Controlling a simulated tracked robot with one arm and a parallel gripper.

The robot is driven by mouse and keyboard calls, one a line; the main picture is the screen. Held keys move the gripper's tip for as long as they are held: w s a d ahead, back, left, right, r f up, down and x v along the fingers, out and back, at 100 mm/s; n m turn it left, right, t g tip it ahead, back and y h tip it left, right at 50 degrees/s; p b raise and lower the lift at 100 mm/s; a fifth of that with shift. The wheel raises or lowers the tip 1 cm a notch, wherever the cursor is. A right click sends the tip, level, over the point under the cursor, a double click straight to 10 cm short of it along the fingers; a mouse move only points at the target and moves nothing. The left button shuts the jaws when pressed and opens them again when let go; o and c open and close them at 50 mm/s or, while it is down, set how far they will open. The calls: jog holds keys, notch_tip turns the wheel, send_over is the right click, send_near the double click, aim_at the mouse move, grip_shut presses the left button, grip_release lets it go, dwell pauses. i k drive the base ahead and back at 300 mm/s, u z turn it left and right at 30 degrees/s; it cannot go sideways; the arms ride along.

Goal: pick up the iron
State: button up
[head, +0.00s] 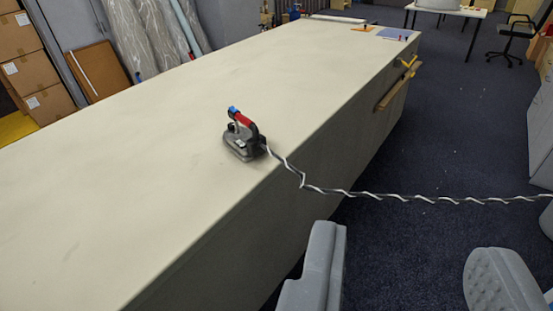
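The iron (243,141) stands on the pale cloth table (120,185), close to its right-hand edge. It has a dark grey body, a red handle and a blue part at the top. A twisted black-and-white cord (400,197) runs from its back over the table edge and off to the right through the air. My gripper (408,245) shows at the bottom right as two grey fingers set wide apart. It is open with nothing between the fingers. It is apart from the iron, which lies up and to the left of it in the picture.
Around the iron the tabletop is bare. Small items and a blue sheet (394,33) lie at the table's far end. A wooden bar (390,91) sticks out from the table's side. Dark carpet (440,130) is open to the right. Cardboard boxes (30,73) stand at left.

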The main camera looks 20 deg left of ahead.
aim_at(244, 143)
jog(key=u, duration=0.35)
jog(key=k, duration=0.2)
jog(key=z, duration=0.95)
jog(key=i, duration=1.25)
jog(key=u, duration=0.45)
jog(key=i, duration=1.25)
jog(key=u, duration=1.05)
jog(key=i, duration=0.5)
jog(key=u, duration=0.25)
